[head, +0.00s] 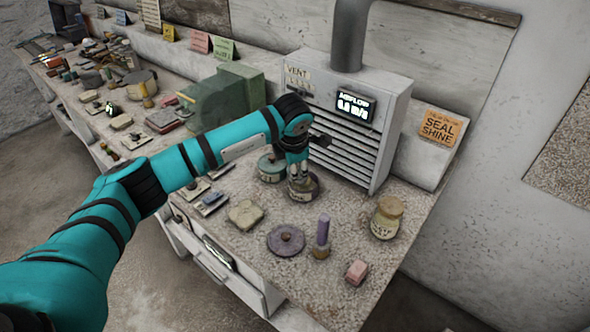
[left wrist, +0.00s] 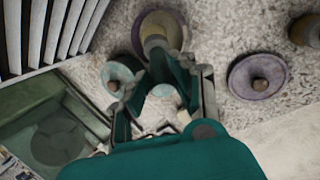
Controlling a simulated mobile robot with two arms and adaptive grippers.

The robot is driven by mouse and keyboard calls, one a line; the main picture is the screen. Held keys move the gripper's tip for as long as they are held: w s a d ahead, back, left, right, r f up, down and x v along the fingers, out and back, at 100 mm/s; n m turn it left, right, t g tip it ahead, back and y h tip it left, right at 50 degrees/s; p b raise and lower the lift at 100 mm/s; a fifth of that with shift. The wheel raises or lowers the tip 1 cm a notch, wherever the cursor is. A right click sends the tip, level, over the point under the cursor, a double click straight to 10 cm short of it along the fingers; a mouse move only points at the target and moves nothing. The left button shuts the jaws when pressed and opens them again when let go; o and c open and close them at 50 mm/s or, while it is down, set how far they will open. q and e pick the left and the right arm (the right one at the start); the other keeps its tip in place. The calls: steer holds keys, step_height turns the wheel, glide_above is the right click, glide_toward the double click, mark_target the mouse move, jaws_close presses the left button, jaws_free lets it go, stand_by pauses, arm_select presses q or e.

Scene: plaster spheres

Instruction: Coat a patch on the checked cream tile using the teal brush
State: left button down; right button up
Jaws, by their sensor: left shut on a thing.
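My left gripper (head: 298,176) is shut on a slim thing, most likely the teal brush; its pale teal end (left wrist: 163,91) shows between the fingers in the left wrist view. A tan part shows past the fingertips, over or in a purple-rimmed jar (head: 303,190), which also shows in the left wrist view (left wrist: 174,25). I cannot tell how deep it reaches. Small flat tiles (head: 211,204) lie on the bench left of the jar. Their patterns are too small to tell which is the checked cream one. My right gripper is not in view.
The louvred vent (head: 345,140) rises behind.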

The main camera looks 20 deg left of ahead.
arm_select(q)
steer(key=shift+r+p, duration=0.95)
steer(key=shift+r, duration=1.5)
steer(key=shift+s+m, duration=0.35)
steer(key=shift+m, duration=0.25)
steer(key=s+d+r+m+g+h, duration=0.1)
steer(key=s+r+m+g+h, duration=0.1)
steer(key=s+m, duration=0.9)
steer(key=s+d+r+m+g+h, duration=0.1)
steer(key=s+r+m+g+h, duration=0.1)
steer(key=s+m, duration=0.9)
steer(key=r+m+g, duration=0.1)
steer(key=m, duration=0.1)
steer(key=shift+r+m, duration=0.3)
steer(key=shift+r, duration=0.1)
